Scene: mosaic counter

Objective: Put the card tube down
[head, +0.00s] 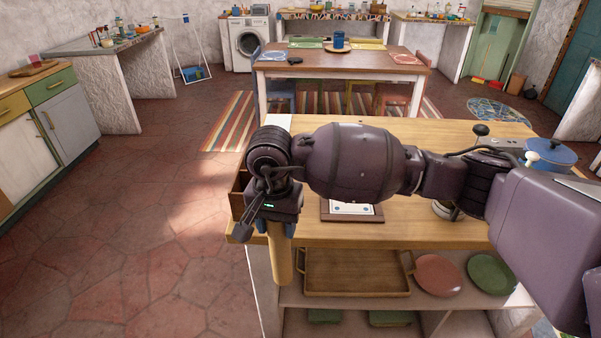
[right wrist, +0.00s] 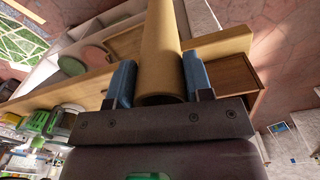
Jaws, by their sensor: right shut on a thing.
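The card tube (head: 279,262) is a plain tan cylinder. In the head view it hangs roughly upright below my right gripper (head: 276,228), in front of the left front corner of the wooden counter (head: 440,232). In the right wrist view the tube (right wrist: 160,40) runs away from the camera between the two blue fingers of my right gripper (right wrist: 155,82). The fingers are shut on it near its end. The tube's upper end is hidden by the gripper in the head view. My left gripper is not in view.
Under the counter, a shelf holds a wooden tray (head: 357,272), a red plate (head: 438,276) and a green plate (head: 490,274). A framed card (head: 352,210) lies behind my arm. The tiled floor at left is clear.

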